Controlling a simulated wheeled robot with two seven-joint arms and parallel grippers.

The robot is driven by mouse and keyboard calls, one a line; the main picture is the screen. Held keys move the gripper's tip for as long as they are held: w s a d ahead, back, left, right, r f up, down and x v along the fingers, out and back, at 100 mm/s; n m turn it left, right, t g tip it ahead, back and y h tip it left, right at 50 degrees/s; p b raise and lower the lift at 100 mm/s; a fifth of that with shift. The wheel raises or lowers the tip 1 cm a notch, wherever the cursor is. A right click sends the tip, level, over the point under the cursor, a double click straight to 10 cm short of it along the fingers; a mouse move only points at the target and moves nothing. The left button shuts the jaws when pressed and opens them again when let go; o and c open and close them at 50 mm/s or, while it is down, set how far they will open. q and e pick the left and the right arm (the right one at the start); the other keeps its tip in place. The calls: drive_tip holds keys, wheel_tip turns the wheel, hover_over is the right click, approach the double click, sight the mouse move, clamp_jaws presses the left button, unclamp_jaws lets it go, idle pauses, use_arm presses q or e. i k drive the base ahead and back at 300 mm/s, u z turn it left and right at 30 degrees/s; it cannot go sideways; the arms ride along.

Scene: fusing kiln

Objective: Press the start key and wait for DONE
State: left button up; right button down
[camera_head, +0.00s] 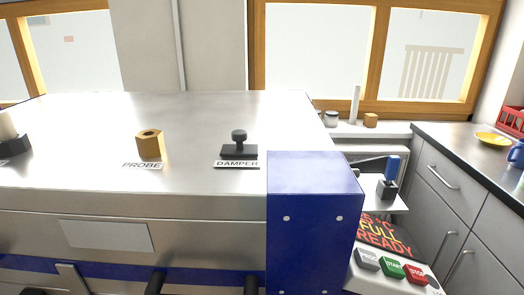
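The green START key (391,268) sits on the control panel at the lower right, between a grey PROG key (367,259) and a red STOP key (415,275). Above the keys is a dark display (385,239) with orange lettering. I can read FULL and READY; the top line ends in °C and is partly hidden by the blue box. DONE does not show in the readable part. Neither of my grippers can be made out in this view.
A large metal kiln lid (200,120) fills the left and middle, with a PROBE plug (150,144) and a DAMPER knob (239,144) on it. A blue box (314,220) stands directly left of the panel. A blue-handled lever (391,172) stands behind the display.

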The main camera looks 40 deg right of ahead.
sight(391, 267)
drive_tip(key=z, duration=2)
